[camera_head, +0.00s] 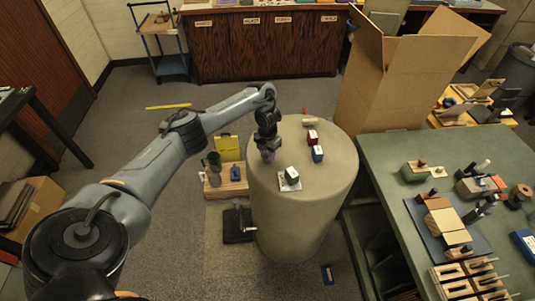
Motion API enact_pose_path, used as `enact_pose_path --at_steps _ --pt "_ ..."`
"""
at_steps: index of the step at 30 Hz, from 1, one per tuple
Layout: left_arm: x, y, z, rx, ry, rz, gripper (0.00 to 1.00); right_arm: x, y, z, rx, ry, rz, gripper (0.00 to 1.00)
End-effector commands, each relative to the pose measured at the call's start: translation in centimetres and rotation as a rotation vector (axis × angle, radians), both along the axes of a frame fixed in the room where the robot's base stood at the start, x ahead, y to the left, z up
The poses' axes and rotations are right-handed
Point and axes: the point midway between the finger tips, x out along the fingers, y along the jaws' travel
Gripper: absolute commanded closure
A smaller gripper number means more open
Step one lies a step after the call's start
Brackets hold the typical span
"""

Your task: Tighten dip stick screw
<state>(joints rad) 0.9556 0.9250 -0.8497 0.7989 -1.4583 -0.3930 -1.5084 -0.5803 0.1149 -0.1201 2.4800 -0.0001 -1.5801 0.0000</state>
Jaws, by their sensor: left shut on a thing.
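My left gripper (267,155) is above the left part of the round pedestal top (339,180), pointing down. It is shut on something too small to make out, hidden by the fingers. I cannot pick out the dip stick or its screw with certainty. A red block-like item (312,138) and a blue one (318,154) stand to the right of the gripper. My right gripper is not in view.
A small pale item (309,122) lies near the pedestal's back edge. A wooden tray (239,188) with a green cup and blue item is left of the pedestal. A tall open cardboard box (385,90) stands behind right. A crowded green table (390,148) fills the right.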

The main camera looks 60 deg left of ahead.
Motion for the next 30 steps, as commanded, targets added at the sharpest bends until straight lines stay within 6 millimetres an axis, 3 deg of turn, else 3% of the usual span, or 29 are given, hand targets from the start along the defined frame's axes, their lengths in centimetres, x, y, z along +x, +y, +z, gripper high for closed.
enact_pose_path --at_steps 6,7,11,22,30 --pt "0.0 0.1 -0.1 0.003 -0.001 0.003 0.97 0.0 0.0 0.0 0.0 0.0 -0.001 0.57" --pt "0.0 0.1 -0.1 0.003 -0.001 0.003 0.62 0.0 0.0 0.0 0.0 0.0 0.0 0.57" --pt "0.0 0.1 -0.1 0.002 0.0 0.003 0.42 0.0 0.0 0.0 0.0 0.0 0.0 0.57" --pt "0.0 0.0 0.4 0.001 -0.001 0.002 0.41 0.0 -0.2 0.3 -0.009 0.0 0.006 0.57" --pt "0.0 0.1 4.2 0.004 -0.002 0.002 0.41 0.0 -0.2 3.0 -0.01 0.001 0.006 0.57"
